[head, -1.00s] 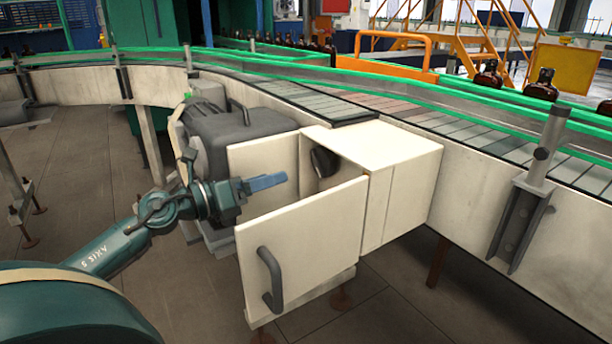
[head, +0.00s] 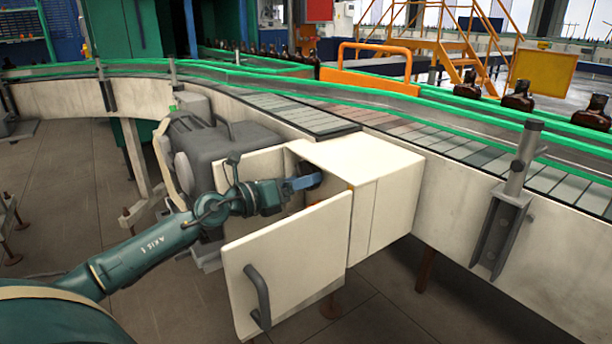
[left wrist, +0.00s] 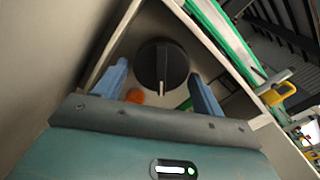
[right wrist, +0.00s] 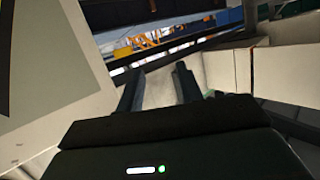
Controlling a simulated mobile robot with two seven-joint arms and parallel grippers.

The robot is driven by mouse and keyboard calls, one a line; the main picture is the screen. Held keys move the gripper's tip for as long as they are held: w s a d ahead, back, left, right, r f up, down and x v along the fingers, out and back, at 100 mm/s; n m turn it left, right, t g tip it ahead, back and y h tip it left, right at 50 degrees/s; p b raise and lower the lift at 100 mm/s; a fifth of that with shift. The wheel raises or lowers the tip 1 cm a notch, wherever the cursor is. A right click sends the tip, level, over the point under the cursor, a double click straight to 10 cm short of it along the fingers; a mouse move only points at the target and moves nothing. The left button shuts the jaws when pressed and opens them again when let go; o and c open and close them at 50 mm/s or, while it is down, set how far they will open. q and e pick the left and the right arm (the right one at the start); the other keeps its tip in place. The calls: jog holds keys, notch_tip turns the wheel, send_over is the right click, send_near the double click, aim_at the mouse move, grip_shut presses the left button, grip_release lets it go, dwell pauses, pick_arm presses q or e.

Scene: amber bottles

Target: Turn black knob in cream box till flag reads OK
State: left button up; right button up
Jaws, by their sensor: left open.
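The cream box (head: 385,190) stands at the conveyor's near side with its door (head: 290,265) swung open. The black knob (left wrist: 163,65) is inside; its white pointer line points down in the left wrist view. My left gripper (head: 303,183) is open at the box opening, its blue fingers either side of the knob and apart from it in the left wrist view. In the head view the fingers hide most of the knob. An orange round patch (left wrist: 134,96) shows below the knob. No flag lettering is readable. My right gripper (right wrist: 158,80) is open and empty, away from the knob.
The open door with its grey handle (head: 258,297) stands in front of the opening, close to my left arm. A grey motor housing (head: 215,145) is left of the box. The conveyor (head: 400,135) runs behind, with amber bottles (head: 518,97) at right.

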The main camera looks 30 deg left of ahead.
pick_arm(q)
jog(key=shift+x, duration=1)
jog(key=c, duration=0.7)
jog(key=shift+m, duration=0.3)
